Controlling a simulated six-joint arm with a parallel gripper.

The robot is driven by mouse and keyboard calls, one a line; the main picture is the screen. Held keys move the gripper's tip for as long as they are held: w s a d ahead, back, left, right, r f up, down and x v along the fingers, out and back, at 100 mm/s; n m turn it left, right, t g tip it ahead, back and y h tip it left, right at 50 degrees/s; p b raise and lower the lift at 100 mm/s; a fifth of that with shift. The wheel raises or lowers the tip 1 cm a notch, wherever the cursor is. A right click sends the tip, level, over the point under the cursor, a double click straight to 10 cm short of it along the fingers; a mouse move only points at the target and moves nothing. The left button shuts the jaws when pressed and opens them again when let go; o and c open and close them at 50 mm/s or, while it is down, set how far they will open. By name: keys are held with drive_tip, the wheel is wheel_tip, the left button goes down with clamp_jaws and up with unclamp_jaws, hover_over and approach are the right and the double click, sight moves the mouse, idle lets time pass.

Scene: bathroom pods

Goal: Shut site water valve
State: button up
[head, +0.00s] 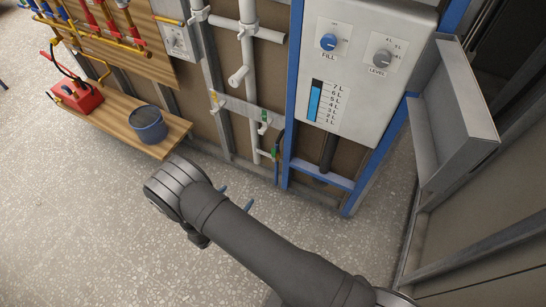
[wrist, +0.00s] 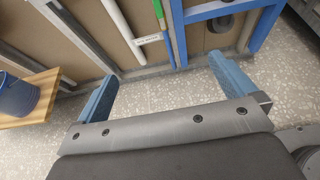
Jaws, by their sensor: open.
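My gripper (head: 235,197) is open and empty, low over the speckled floor in front of the wall. In the wrist view its two blue fingers (wrist: 160,68) stand wide apart, with only floor and wall foot between them. Which fitting is the site water valve I cannot tell for certain.
A white panel (head: 350,20) with FILL and LEVEL knobs hangs in a blue frame (head: 290,90) at right. A wooden shelf (head: 110,112) at left bears a blue bucket (head: 148,124) and a red pump (head: 78,97). Red-handled valves (head: 136,25) sit above. The floor is clear.

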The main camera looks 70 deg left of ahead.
drive_tip(key=shift+s+d+r, duration=0.2)
drive_tip(key=shift+s+d, duration=0.1)
drive_tip(key=shift+d, duration=0.05)
